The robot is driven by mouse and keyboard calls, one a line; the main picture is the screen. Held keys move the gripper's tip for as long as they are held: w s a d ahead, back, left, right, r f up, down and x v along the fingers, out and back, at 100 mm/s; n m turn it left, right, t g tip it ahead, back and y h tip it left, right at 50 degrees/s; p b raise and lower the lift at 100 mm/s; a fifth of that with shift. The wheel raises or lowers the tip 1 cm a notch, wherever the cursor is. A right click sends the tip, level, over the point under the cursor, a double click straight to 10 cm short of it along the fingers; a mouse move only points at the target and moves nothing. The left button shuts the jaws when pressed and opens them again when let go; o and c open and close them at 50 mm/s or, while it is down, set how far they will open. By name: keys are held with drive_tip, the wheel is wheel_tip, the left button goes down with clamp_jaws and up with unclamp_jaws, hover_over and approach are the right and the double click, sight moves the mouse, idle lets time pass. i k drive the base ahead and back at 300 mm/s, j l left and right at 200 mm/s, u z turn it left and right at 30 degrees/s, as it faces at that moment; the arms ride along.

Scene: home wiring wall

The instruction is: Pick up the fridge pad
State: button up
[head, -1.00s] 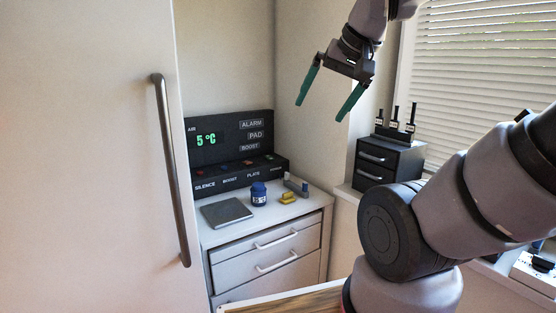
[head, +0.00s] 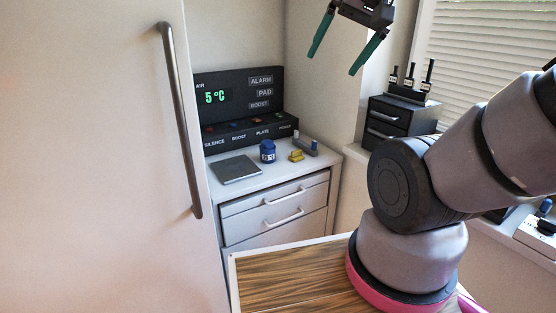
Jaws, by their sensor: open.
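A flat dark grey square pad (head: 236,169), which may be the fridge pad, lies on top of the white drawer cabinet (head: 275,196), in front of the black control panel (head: 240,104). My gripper (head: 339,50) is open and empty at the top of the head view. Its two green fingers point down and left, well above and to the right of the pad. Nothing hides the pad.
A blue jar (head: 267,151), a yellow block (head: 296,156) and a grey piece with a blue end (head: 306,146) stand right of the pad. The fridge door (head: 95,170) with its long handle (head: 180,120) closes off the left. A black drawer box (head: 400,121) stands at right.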

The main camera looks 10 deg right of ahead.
sight(297, 155)
drive_tip(key=i+l+u, duration=0.1)
drive_tip(key=i+l, duration=0.3)
drive_tip(key=l, duration=0.25)
drive_tip(key=i+l+u, duration=0.15)
drive_tip(key=l, duration=0.2)
drive_tip(key=i, duration=0.05)
